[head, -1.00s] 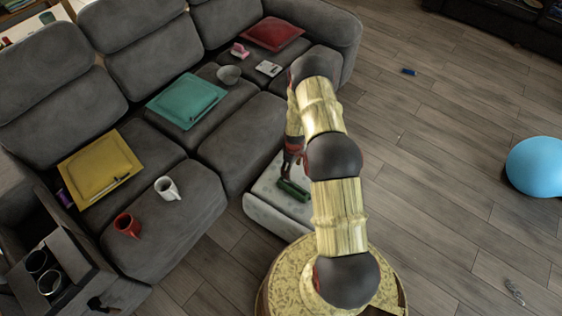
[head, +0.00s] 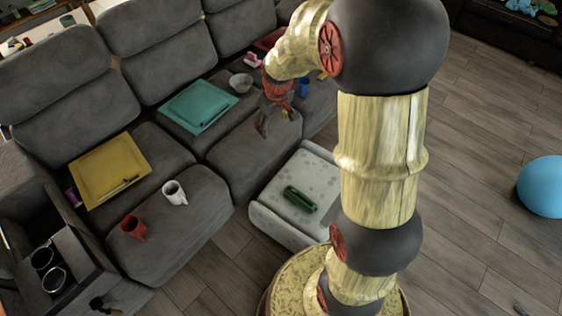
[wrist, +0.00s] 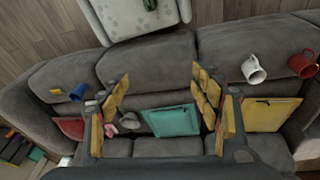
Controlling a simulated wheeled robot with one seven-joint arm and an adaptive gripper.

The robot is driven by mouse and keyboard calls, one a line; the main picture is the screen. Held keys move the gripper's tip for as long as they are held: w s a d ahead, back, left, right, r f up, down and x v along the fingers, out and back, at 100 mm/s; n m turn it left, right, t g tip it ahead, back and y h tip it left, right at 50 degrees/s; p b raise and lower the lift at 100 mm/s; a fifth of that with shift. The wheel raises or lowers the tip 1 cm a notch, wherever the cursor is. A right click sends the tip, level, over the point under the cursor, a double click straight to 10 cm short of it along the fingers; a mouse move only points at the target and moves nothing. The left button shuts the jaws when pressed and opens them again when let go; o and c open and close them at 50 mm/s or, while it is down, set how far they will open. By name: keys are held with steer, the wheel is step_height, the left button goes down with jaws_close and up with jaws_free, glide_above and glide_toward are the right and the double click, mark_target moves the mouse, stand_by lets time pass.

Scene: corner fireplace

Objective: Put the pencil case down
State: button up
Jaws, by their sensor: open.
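The green pencil case (head: 300,199) lies on top of the pale spotted ottoman (head: 265,222) in front of the sofa. In the wrist view the pencil case (wrist: 150,4) shows at the top edge, partly cut off, on the ottoman (wrist: 112,24). My gripper (head: 276,126) is open and empty. It is raised over the sofa seats, apart from the pencil case. In the wrist view its two fingers (wrist: 160,88) are spread wide with nothing between them.
A blue ball (head: 544,188) lies on the open floor at right.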

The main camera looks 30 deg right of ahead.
steer(key=s+a+r+t, duration=0.1)
steer(key=s+a+r, duration=0.3)
steer(key=s+r, duration=0.25)
steer(key=s+a+r+t, duration=0.1)
steer(key=s+a+r, duration=0.35)
steer(key=r, duration=0.25)
steer(key=s+a+r+m, duration=0.1)
steer(key=s+a+r, duration=0.1)
steer(key=s, duration=0.5)
steer(key=s+a+r, duration=0.1)
steer(key=s+r, duration=0.2)
steer(key=s, duration=0.5)
steer(key=shift+a+m+t+y, duration=0.3)
steer(key=shift+a+m+t, duration=0.1)
steer(key=shift+c, duration=0.2)
